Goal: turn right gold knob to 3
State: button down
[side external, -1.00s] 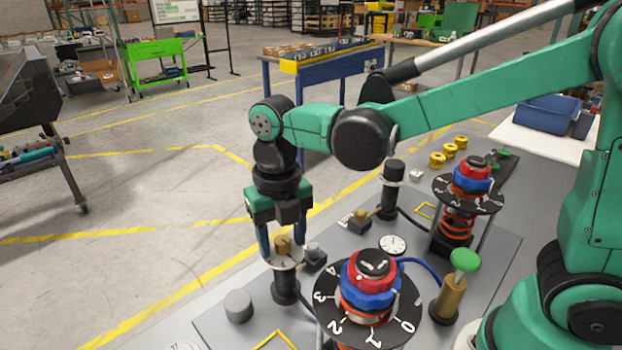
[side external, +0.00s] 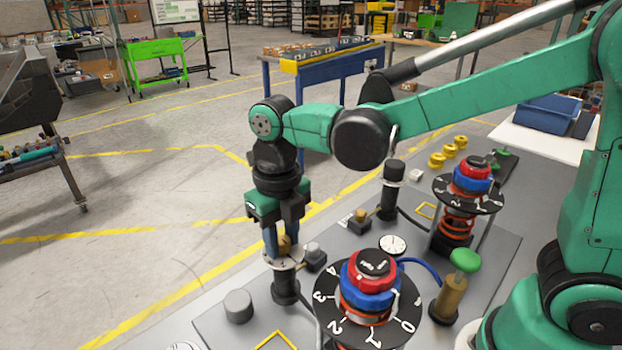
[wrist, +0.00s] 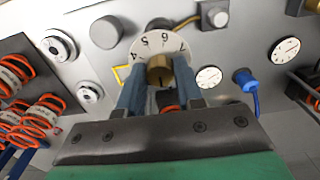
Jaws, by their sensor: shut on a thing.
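A gold knob (side external: 285,246) stands on a white numbered dial (side external: 283,262) on top of a short black post. My gripper (side external: 278,245) points down over it, its blue fingers shut on the knob. In the wrist view, the gold knob (wrist: 160,73) sits between the two fingertips (wrist: 158,80), and the white dial (wrist: 158,44) shows behind it with black digits, including a 6. The fingers hide part of the dial, and I cannot tell which number the knob points to.
A large black dial with a red and blue knob (side external: 370,280) stands close at the front right. A similar knob (side external: 470,178) is farther back. A green-topped post (side external: 465,261) stands right.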

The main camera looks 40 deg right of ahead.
jog(key=m, duration=0.4)
jog(key=shift+m, duration=0.3)
jog(key=m, duration=1.1)
jog(key=c, duration=0.7)
grip_release()
